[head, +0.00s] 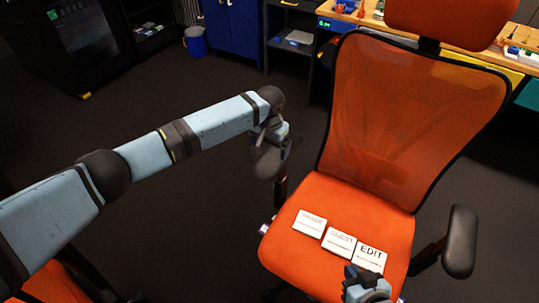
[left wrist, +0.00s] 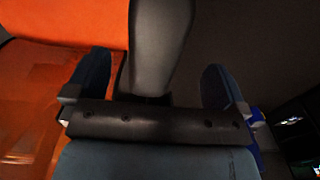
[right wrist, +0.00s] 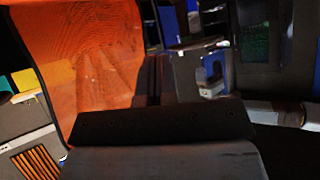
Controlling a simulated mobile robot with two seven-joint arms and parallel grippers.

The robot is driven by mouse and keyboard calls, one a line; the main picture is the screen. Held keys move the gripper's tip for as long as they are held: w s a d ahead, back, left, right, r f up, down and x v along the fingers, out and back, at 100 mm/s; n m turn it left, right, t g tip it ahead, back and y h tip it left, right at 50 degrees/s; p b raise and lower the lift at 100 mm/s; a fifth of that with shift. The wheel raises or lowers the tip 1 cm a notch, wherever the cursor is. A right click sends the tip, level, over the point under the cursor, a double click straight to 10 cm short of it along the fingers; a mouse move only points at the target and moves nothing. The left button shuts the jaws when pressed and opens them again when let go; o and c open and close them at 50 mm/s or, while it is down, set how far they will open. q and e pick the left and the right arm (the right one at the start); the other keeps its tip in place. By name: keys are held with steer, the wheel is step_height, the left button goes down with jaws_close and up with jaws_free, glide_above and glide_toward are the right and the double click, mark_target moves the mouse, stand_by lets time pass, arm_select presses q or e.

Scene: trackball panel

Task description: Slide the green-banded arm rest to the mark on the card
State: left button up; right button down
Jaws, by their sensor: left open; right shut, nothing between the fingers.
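An orange office chair (head: 375,120) has a dark grey arm rest (head: 267,164) on the left and another dark arm rest (head: 461,242) on the right. I see no green band on either. My left gripper (head: 272,142) is at the left arm rest; in the left wrist view the arm rest (left wrist: 160,45) lies between its open fingers (left wrist: 155,85). Contact cannot be told. Three white cards lie on the seat: one on the left (head: 310,223), one in the middle (head: 339,242) and one reading EDIT (head: 370,256). My right gripper (head: 362,276), shut and empty, is by the EDIT card.
A workbench (head: 400,25) with tools stands behind the chair. A blue cabinet (head: 232,35), a blue bin (head: 195,41) and a dark shelf (head: 292,40) are at the back. Dark floor (head: 200,200) is open left of the chair, below my left arm.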

arm_select(q)
step_height(320, 180, up, 7)
steer(key=shift+f, duration=0.15)
arm_select(e)
steer(key=shift+s+d+f, duration=0.1)
steer(key=shift+s+f, duration=0.05)
steer(key=shift+f, duration=0.05)
steer(key=shift+r, duration=0.3)
